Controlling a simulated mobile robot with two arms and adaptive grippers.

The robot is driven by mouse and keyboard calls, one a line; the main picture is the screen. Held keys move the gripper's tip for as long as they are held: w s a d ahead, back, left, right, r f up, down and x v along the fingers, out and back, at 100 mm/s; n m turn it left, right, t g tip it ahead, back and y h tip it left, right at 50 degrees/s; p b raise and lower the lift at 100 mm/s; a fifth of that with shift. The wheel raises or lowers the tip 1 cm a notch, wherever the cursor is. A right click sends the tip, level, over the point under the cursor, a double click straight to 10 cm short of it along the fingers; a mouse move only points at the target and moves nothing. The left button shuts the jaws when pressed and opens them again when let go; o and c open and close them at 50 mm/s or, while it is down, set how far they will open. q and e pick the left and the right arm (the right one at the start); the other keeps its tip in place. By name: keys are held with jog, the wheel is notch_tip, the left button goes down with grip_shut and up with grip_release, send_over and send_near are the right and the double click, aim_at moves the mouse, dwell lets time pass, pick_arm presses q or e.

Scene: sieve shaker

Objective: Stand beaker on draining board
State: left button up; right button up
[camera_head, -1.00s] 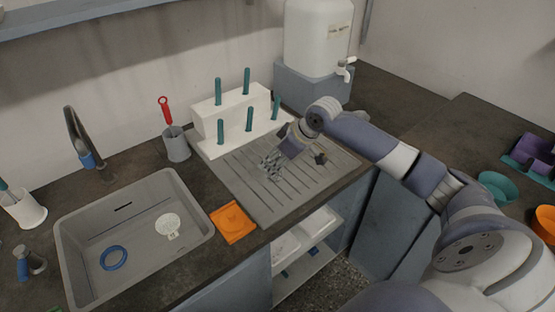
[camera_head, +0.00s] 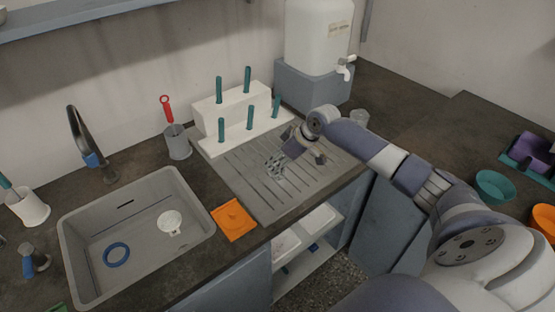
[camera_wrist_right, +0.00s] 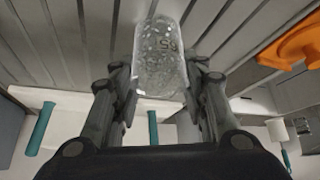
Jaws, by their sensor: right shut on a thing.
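The clear glass beaker (camera_wrist_right: 160,60), with dark printing on its side, is between the fingers of my right gripper (camera_wrist_right: 158,90) in the right wrist view. The gripper is shut on it. In the head view my right gripper (camera_head: 277,164) reaches over the grey ribbed draining board (camera_head: 240,188), low over its middle. The beaker is hard to make out there among the fingers. I cannot tell whether its base touches the board. My left gripper is not in view.
A white peg rack (camera_head: 236,119) with teal pegs stands along the board's back edge. An orange piece (camera_head: 234,219) lies between board and sink (camera_head: 82,265). A grey holder (camera_head: 177,143) with a red-handled tool stands left.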

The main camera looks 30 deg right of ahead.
jog(key=o, duration=1.2)
jog(key=shift+r, duration=0.15)
jog(key=b+v, duration=0.1)
jog(key=v, duration=1.1)
